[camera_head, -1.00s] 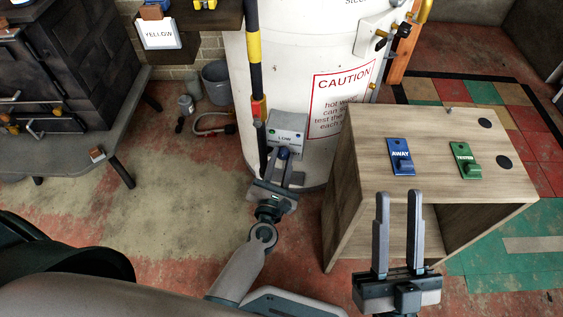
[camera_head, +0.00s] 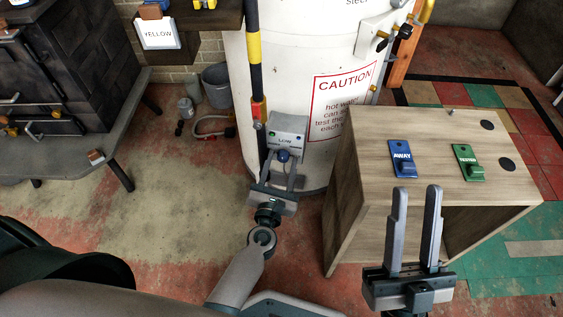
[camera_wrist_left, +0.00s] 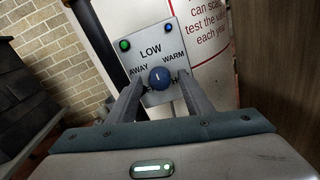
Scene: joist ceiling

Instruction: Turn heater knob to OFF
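The heater's grey control panel (camera_head: 287,125) is on the lower front of the white tank, with a round blue knob (camera_head: 283,156). In the left wrist view the knob (camera_wrist_left: 160,77) has a small pale mark, with LOW above it, AWAY to its left and WARM to its right. Lettering below the knob is mostly hidden. My left gripper (camera_head: 282,160) is at the panel. In the left wrist view its fingers (camera_wrist_left: 161,84) are apart, one on each side of the knob, with gaps visible. My right gripper (camera_head: 418,190) is open and empty in front of the wooden box.
A wooden box table (camera_head: 365,135) stands to the right, bearing a blue AWAY block (camera_head: 402,158) and a green block (camera_head: 468,162). A striped pole (camera_head: 255,65) stands close to the panel's left. A dark stove (camera_head: 60,60) is at the left.

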